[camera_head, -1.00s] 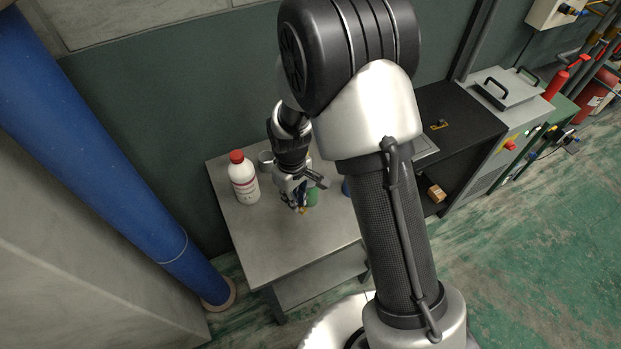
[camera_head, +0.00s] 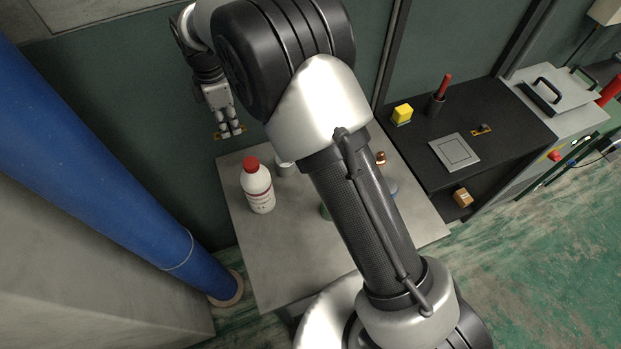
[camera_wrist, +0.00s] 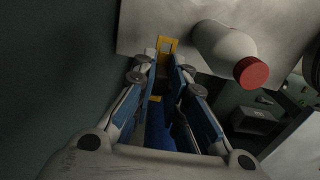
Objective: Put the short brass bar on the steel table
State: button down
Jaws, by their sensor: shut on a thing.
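My gripper (camera_head: 229,128) is shut on a short brass-yellow bar (camera_head: 233,132), raised at the back left of the steel table in the head view. The steel table (camera_head: 290,262) is grey and flat. My arm hides part of its middle and right side in the head view.
A white bottle with a red cap (camera_head: 258,190) stands at the table's left. A grey cup (camera_head: 284,168) is behind it, and a copper-coloured fitting (camera_head: 381,158) is at the back right. The table's front left is clear. A black bench (camera_head: 500,150) holds a yellow block (camera_head: 402,113).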

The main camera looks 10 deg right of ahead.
notch_tip(320, 180, down, 20)
jog(key=b, duration=0.5)
jog(key=shift+f, duration=0.1)
jog(key=shift+f, duration=0.15)
jog(key=c, duration=1.6)
grip_release()
notch_tip(320, 180, up, 12)
jog(key=p, duration=0.3)
jog(key=shift+r+p, duration=0.25)
jog(key=shift+p, duration=0.05)
jog(key=shift+d, duration=0.1)
